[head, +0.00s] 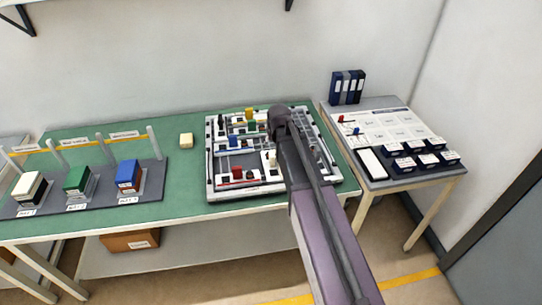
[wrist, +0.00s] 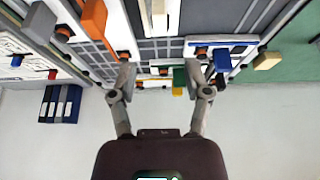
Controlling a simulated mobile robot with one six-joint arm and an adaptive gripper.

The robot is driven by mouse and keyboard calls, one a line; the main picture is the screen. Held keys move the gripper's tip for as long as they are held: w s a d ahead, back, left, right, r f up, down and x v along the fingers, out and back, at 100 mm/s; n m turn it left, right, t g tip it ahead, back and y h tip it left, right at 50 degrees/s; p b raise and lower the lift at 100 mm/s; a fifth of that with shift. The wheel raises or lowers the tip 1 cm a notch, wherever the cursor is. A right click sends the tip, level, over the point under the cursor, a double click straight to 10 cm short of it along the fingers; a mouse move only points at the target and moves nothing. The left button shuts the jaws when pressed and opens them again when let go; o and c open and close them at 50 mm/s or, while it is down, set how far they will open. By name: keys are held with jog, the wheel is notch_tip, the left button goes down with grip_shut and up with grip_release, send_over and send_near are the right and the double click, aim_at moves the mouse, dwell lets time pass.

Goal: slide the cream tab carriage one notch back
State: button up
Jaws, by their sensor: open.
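The cream tab carriage (head: 270,158) stands upright on the slotted board (head: 219,191), right of the red block and just left of my arm. In the wrist view a cream upright piece (wrist: 160,16), which looks like the same tab, is at the top edge, cut off by the frame. My gripper (wrist: 160,78) is open, with nothing held between its fingertips. It is over the board, with the cream piece beyond the fingertips in the picture and apart from them. In the head view my arm hides the fingers and part of the board's right side.
The board also carries red (head: 238,173), blue (head: 233,141), green (head: 252,126) and yellow (head: 250,113) blocks, and an orange one (wrist: 93,19). A loose cream block (head: 186,140) lies left of the board. A side table (head: 375,185) with binders (head: 347,87) stands at right.

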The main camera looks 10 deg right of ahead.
aim_at(272, 154)
jog(key=shift+f, duration=0.2)
jog(key=b+x, duration=1.2)
jog(key=x, duration=0.1)
jog(key=shift+f+b, duration=0.2)
jog(key=shift+b, duration=0.15)
dwell(0.4)
dwell(0.3)
grip_shut()
